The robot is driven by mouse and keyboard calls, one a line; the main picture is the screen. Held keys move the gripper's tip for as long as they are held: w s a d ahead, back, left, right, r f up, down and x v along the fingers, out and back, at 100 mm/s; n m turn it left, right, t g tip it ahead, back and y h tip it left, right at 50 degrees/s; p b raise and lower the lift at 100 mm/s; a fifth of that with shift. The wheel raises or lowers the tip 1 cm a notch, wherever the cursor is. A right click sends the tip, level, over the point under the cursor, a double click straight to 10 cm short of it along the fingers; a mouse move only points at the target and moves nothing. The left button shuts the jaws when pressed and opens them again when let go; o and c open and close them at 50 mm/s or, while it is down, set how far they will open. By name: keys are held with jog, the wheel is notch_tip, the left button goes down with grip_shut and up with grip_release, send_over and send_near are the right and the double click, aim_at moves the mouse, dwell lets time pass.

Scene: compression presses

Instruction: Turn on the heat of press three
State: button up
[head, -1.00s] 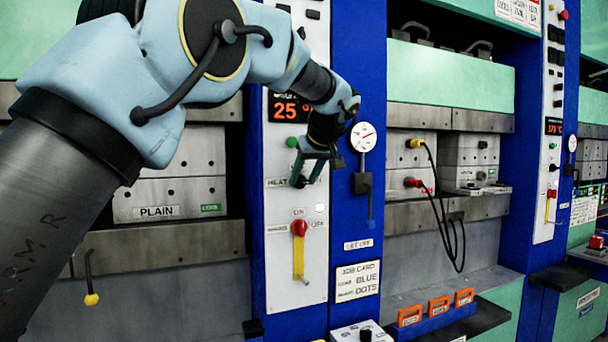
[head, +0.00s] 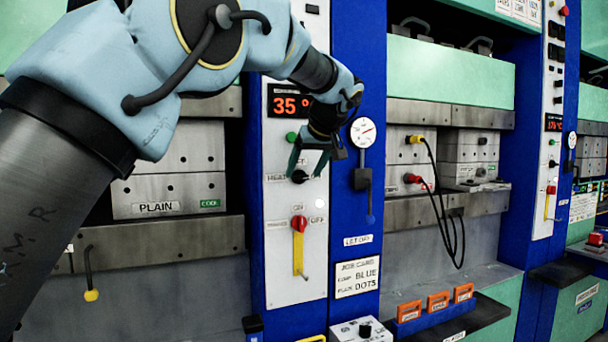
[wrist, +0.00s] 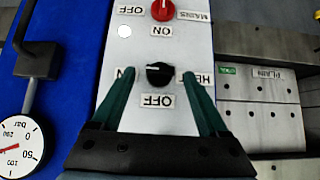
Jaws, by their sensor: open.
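The black heat knob (head: 299,177) sits on the white control panel (head: 283,265), under a red display (head: 291,104) reading 35°. In the wrist view, which is upside down, the knob (wrist: 158,74) shows between my two green fingers, and its white mark points left to the partly covered ON label (wrist: 125,75). The OFF label (wrist: 155,101) and the partly hidden HEAT label (wrist: 206,78) are beside it. My gripper (head: 307,168) is open and empty just in front of the knob. Whether a finger touches it cannot be told.
A pressure gauge (head: 363,132) and black valve (head: 361,179) stand close on the right. A press marked PLAIN (head: 155,208) is left. Cables hang from the right press (head: 409,152).

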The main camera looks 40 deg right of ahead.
jog(key=b+v, duration=0.2)
jog(key=v, duration=0.7)
jog(key=shift+s, duration=0.15)
jog(key=shift+a+r, duration=0.1)
jog(key=shift+a, duration=0.05)
jog(key=w+a+f+g+y, duration=0.1)
jog(key=w+a+f+g, duration=0.1)
jog(key=w+a+f, duration=0.9)
jog(key=w+a+f+g+y, duration=0.1)
jog(key=w+a+f+y, duration=0.1)
jog(key=w+a+f, duration=0.85)
jog(key=s+a+f+n+g, duration=0.1)
jog(key=s+a+f, duration=0.15)
jog(key=a, duration=0.65)
jog(key=s+a+f+g, duration=0.1)
jog(key=a+f, duration=0.3)
jog(key=a, duration=0.6)
jog(key=s+a+f+n+g, duration=0.1)
jog(key=s+a+f, duration=0.4)
jog(key=a, duration=0.3)
jog(key=s+a+f+n, duration=0.1)
jog(key=s+a+f, duration=0.4)
jog(key=s+a, duration=0.2)
jog(key=shift+s+a+g, duration=0.35)
jog(key=shift+a+g, duration=0.05)
jog(key=shift+a, duration=0.2)
